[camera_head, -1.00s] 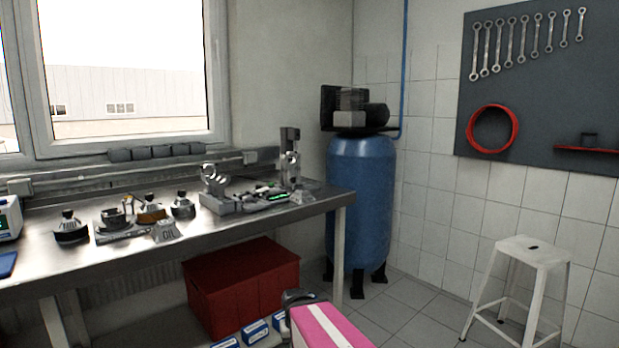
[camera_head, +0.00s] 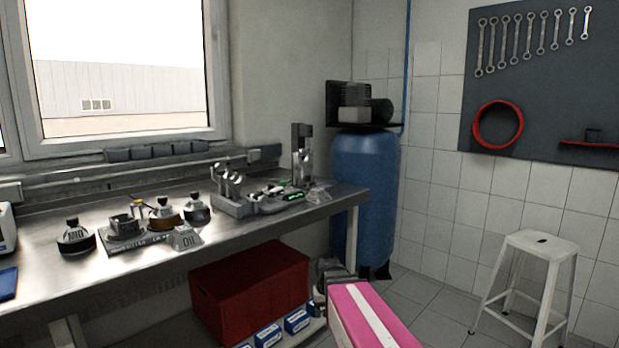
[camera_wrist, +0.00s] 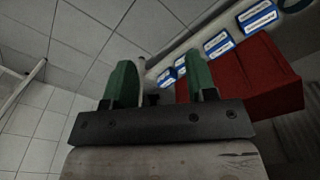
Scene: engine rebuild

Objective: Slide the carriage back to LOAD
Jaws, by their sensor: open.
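A grey fixture with an upright column (camera_head: 302,150) and a small green-lit display (camera_head: 294,196) stands near the right end of the workbench (camera_head: 235,240). Its parts are small from here. I cannot make out which part is the carriage, where it sits along its travel, or any LOAD mark. My gripper (camera_wrist: 163,84) shows in the wrist view with two green fingers spread apart and nothing between them. It is low, over the floor and near the red crate, away from the bench top. I cannot make it out in the head view.
The red crate (camera_head: 250,292) and several blue-white boxes (camera_head: 297,321) are below the bench. A blue tank (camera_head: 366,195) stands beyond the bench's right end, a white stool (camera_head: 541,247) at right. Labelled parts (camera_head: 186,238) crowd the bench's middle. Floor shows between tank and stool.

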